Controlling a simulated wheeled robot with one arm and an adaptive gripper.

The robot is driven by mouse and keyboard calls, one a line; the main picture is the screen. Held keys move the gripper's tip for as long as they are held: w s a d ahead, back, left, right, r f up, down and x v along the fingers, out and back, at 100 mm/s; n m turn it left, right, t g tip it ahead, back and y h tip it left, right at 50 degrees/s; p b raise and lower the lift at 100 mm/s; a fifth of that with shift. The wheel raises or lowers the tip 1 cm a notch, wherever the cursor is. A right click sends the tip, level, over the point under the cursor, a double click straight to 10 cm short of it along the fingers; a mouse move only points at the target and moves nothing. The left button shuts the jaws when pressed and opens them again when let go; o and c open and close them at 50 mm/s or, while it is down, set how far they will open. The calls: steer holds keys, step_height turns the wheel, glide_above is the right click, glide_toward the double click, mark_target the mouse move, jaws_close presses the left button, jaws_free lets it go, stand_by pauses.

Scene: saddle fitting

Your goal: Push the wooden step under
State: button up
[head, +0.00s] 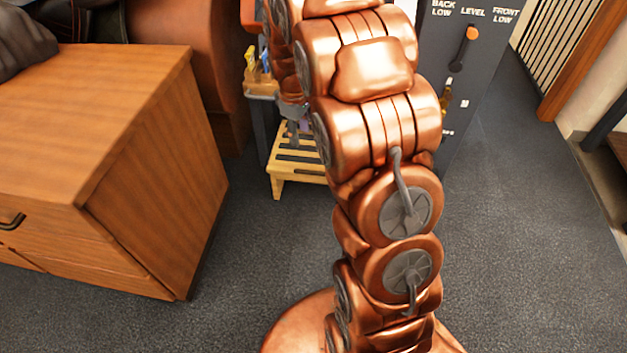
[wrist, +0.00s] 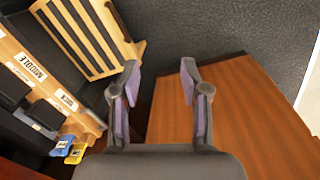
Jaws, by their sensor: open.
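The wooden step (head: 290,177) is a low, pale slatted stand on the dark floor in the head view, beyond my arm. My arm hides its right part. In the wrist view the step (wrist: 126,46) is at the upper left, tilted in the picture, beyond my left finger. My gripper (wrist: 159,72) is open, with nothing between its purple-padded fingers. In the head view my gripper is small and mostly hidden by the arm, appearing above the step's slats. I cannot tell whether a finger touches the step.
A wooden cabinet (head: 150,150) stands at left; its top (wrist: 235,112) fills the lower right in the wrist view. A rack (wrist: 30,65) labelled MIDDLE, with blue and yellow tags, is beside the step. A dark panel (head: 490,50) has an orange-knobbed lever. Floor right of my arm is clear.

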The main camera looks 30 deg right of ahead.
mark_target(313, 172)
steer(key=w+d+f+n+b, duration=0.1)
steer(key=w+d+f+b, duration=0.3)
steer(key=f, duration=0.8)
steer(key=w+d+f+n+b, duration=0.1)
steer(key=w+d+f+b, duration=0.3)
steer(key=f, duration=0.8)
steer(key=w+d+f+n+t+b, duration=0.1)
steer(key=w+d+f+b, duration=0.3)
steer(key=f, duration=0.8)
steer(key=shift+w+d+f+n+b, duration=0.4)
steer(key=shift+w+b, duration=0.15)
steer(key=shift+b, duration=0.7)
steer(key=shift+c, duration=0.4)
jaws_close()
